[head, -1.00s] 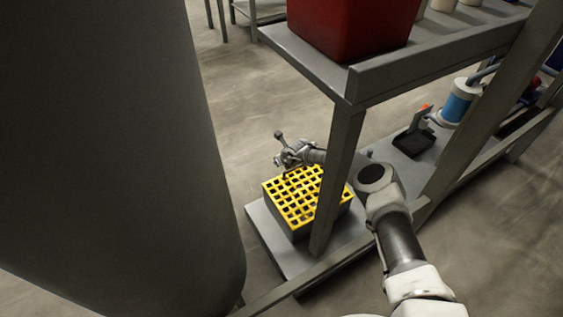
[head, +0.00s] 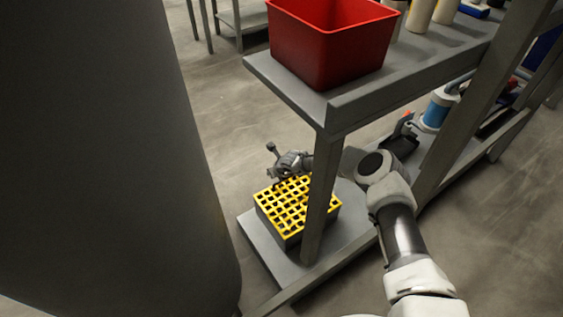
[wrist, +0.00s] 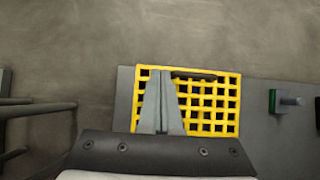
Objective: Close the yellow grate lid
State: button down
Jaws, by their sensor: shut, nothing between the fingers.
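The yellow grate lid (head: 290,205) lies flat on top of a dark box (head: 331,218) on the low grey shelf, in the head view. In the wrist view the grate (wrist: 213,103) is seen from above, with a dark bar, perhaps a handle, along its far edge. My gripper (head: 277,178) is at the grate's back edge, at or just above it. In the wrist view my gripper's fingers (wrist: 160,76) are together and empty over the left part of the grate, hiding some of its bars. I cannot tell whether they touch it.
A grey post (head: 319,195) stands in front of the box, and my arm passes behind it. A red bin (head: 330,45) sits on the upper shelf (head: 300,97). A large grey cylinder (head: 110,160) fills the left. A green-and-grey part (wrist: 286,101) is right of the grate.

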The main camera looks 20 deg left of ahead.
jog(key=p+v, duration=0.5)
jog(key=v, duration=0.6)
jog(key=shift+s+d+r, duration=0.15)
jog(key=shift+d+r, duration=0.1)
jog(key=shift+r, duration=0.05)
